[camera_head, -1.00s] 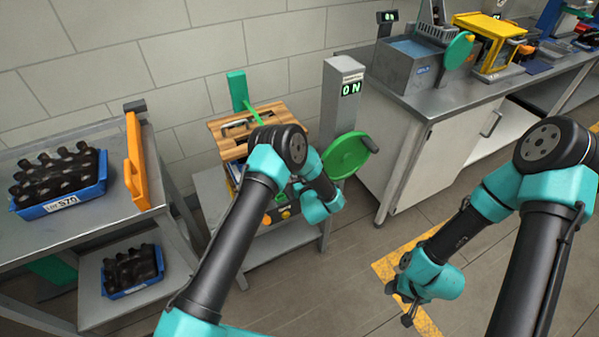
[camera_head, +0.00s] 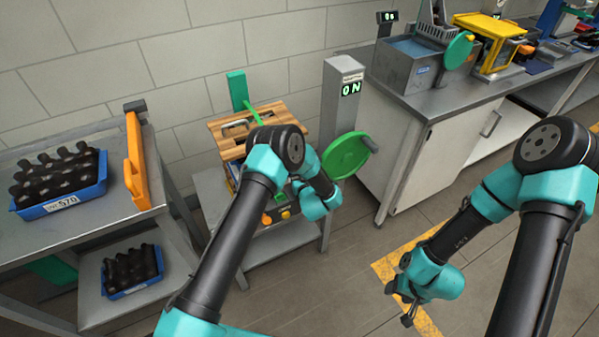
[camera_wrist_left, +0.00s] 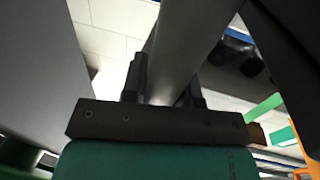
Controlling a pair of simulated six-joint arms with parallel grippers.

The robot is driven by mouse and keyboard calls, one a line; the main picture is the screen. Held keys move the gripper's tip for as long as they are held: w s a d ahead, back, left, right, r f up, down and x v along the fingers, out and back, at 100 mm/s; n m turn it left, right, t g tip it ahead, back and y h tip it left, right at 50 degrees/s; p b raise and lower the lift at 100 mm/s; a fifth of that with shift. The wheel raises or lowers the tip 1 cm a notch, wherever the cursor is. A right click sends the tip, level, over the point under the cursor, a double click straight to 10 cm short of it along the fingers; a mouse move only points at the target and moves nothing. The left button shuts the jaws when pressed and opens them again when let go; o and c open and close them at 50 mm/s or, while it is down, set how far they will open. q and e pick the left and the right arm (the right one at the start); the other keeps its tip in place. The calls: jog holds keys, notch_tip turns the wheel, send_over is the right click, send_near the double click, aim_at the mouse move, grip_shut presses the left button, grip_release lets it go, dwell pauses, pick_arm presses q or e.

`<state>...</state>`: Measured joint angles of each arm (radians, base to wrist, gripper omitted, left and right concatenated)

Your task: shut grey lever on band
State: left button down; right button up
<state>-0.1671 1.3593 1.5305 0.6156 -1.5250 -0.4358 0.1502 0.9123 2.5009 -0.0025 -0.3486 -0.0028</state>
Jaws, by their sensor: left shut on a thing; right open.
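In the left wrist view a smooth grey bar (camera_wrist_left: 188,45), which looks like the grey lever, passes between the two fingers of my left gripper (camera_wrist_left: 165,85). The gripper is shut on it. Where the bar joins anything is out of sight. In the head view my left arm's own links cover this gripper and the lever, in front of the small wooden-topped stand (camera_head: 228,140). I cannot make out the band. My right gripper (camera_head: 408,306) hangs low over the floor at right, open and empty, away from the stand.
A grey post with a lit ON display (camera_head: 350,89) and a green disc (camera_head: 346,155) stand just right of the wooden top. A left bench holds a blue crate of dark bottles (camera_head: 58,207) and an orange bar (camera_head: 135,160).

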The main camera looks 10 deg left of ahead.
dwell(0.3)
pick_arm(q)
jog(key=shift+s+d+r+m+t+y, duration=0.1)
jog(key=shift+s+d+m+t+y, duration=0.25)
jog(key=shift+s+d+t, duration=0.55)
jog(key=shift+s+d+m+t+y, duration=0.15)
jog(key=shift+s+d+t+y, duration=0.4)
jog(key=shift+s+t, duration=0.5)
jog(key=shift+d, duration=0.1)
jog(key=c, duration=0.9)
grip_release()
